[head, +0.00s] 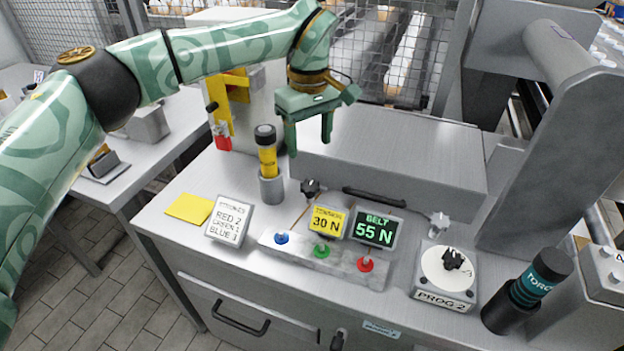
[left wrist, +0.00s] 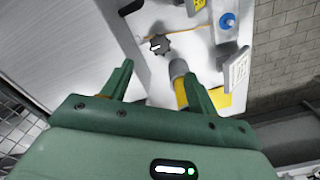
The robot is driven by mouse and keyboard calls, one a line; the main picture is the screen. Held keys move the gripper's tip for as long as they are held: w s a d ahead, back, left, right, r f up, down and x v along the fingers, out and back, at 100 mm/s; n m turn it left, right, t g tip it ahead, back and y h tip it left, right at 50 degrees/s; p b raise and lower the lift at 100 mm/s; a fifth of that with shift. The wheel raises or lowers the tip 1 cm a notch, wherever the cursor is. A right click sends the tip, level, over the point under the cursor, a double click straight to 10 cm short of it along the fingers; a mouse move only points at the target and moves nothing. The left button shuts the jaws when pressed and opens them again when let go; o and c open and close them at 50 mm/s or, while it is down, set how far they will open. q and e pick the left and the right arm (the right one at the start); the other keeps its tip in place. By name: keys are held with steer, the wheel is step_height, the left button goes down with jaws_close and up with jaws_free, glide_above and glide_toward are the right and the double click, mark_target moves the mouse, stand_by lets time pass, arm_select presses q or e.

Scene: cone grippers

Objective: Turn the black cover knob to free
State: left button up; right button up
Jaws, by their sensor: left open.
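The black cover knob (head: 311,187) is a small star-shaped knob at the front left corner of the large grey cover (head: 400,165). In the left wrist view the knob (left wrist: 159,45) shows a white mark on its face and lies beyond the fingertips. My left gripper (head: 309,147) is open and empty, its fingers pointing down, above and behind the knob and apart from it. The left wrist view shows its two fingers (left wrist: 158,72) spread, with the knob between their lines. My right gripper is not in view.
A yellow and black cylinder in a grey holder (head: 271,188) stands just left of the knob. A light grey knob (head: 439,224) is at the cover's front right. Displays reading 30 N (head: 326,222) and 55 N (head: 376,231), and a PROG 2 dial (head: 446,270), stand in front.

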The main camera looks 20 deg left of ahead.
mark_target(310, 185)
arm_select(q)
step_height(310, 185, down, 10)
steer(key=b, duration=0.3)
steer(key=shift+r, duration=0.1)
steer(key=shift+f, duration=0.45)
steer(key=c, duration=0.9)
steer(key=shift+c, duration=0.5)
